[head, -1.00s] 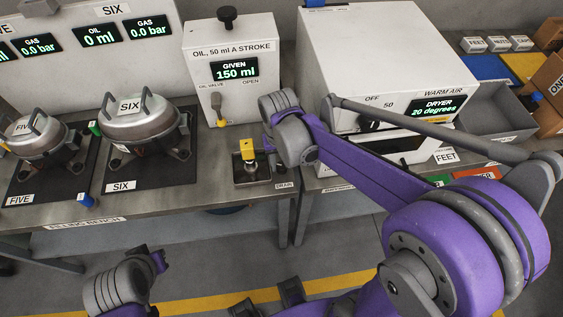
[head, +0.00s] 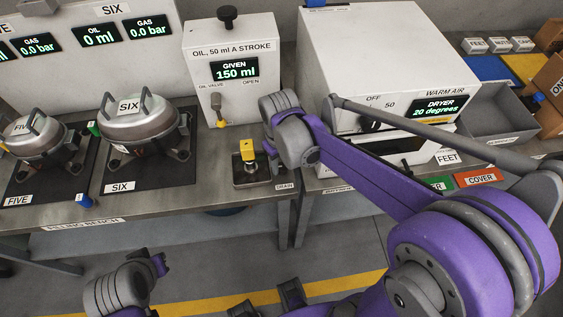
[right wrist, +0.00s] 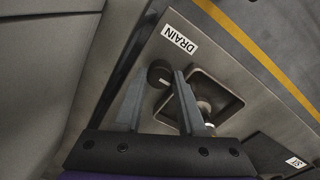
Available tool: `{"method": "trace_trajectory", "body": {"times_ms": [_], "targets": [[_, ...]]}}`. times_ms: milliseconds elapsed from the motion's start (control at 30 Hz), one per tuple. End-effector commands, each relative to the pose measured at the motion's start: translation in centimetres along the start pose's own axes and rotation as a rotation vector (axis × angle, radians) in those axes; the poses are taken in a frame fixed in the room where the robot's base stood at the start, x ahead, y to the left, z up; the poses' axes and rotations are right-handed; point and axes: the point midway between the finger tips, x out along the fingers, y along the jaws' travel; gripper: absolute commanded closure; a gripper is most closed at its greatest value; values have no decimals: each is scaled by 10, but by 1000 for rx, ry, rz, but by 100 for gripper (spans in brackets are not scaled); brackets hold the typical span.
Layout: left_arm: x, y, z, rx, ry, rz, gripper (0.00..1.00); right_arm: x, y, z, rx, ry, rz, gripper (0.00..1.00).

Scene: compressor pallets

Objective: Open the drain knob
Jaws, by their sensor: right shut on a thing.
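The drain knob is a round black knob (right wrist: 160,73) beside the DRAIN label (right wrist: 179,40) in the right wrist view. My right gripper (right wrist: 161,76) has its two grey fingers on either side of the knob and is shut on it. In the head view the right wrist hangs over the drain end of the bench and hides the knob. The square drain recess (right wrist: 212,97) is next to the right finger. A yellow-topped fitting (head: 247,149) stands in it. My left arm is low at the left, away from the bench; its fingers are not clear.
The oil dispenser (head: 236,52) stands behind the drain and reads 150 ml. The dryer (head: 355,60) is close on the right. Pots five (head: 40,139) and six (head: 138,122) stand on black mats at the left. Bare bench lies between mat six and the drain.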

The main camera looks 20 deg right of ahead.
Motion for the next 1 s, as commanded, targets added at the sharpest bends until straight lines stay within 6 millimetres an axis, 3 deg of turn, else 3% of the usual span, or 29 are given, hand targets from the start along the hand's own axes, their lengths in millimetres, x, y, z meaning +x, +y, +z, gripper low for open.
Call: {"method": "trace_trajectory", "body": {"times_ms": [267, 300, 433, 1000], "targets": [[0, 0, 0, 0, 0, 0, 100, 0, 0, 0, -1, 0, 1, 100], [0, 0, 0, 0, 0, 0, 100, 0, 0, 0, -1, 0, 1, 54], [0, 0, 0, 0, 0, 0, 100, 0, 0, 0, -1, 0, 0, 31], [0, 0, 0, 0, 0, 0, 100, 0, -2, 0, -2, -1, -5, 31]]}}
